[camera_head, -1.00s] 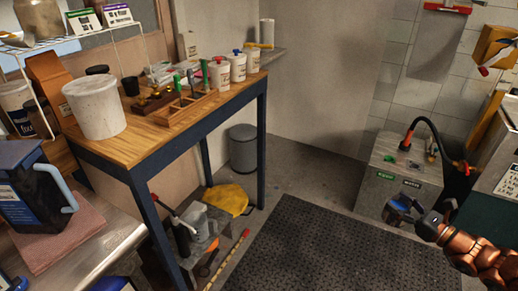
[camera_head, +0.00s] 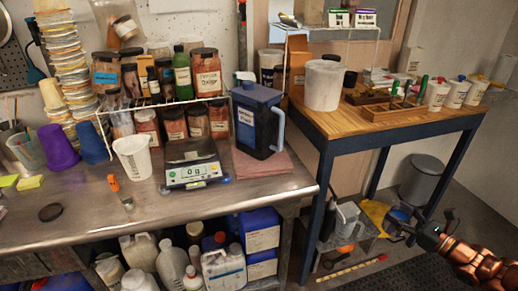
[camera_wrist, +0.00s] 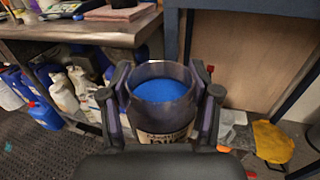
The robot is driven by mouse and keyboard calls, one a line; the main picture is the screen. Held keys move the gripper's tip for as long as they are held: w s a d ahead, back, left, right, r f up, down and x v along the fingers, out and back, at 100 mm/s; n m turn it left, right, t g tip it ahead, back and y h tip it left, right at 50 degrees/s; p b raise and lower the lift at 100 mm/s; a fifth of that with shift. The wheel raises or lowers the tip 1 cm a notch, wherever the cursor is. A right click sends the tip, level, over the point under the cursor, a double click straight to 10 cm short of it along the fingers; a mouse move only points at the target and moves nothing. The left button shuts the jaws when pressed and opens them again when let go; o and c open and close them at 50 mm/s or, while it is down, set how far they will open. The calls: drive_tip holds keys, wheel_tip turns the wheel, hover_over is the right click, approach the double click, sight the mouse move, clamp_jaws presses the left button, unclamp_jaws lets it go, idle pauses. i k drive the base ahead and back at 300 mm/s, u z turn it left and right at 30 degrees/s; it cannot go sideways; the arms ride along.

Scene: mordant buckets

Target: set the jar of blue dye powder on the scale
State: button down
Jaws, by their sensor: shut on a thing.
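My gripper (camera_head: 403,226) is at the right of the head view, in front of the wooden table. In the wrist view my gripper (camera_wrist: 160,95) is shut on the jar of blue dye powder (camera_wrist: 160,118), one finger on each side. The jar is dark, open-topped and roughly upright, with blue powder inside and a pale label partly hidden. In the head view only a bit of blue and the jar's edge show. The scale (camera_head: 193,165) lies on the steel bench, well left of my gripper. Its display reads 0 g and its dark plate is empty.
A white beaker (camera_head: 132,158) stands left of the scale, and a dark blue jug (camera_head: 257,122) on a pink slab stands right of it. A wire shelf with jars is behind.

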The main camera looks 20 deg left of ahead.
sight(189, 147)
drive_tip(key=u, duration=2.45)
drive_tip(key=i, duration=0.25)
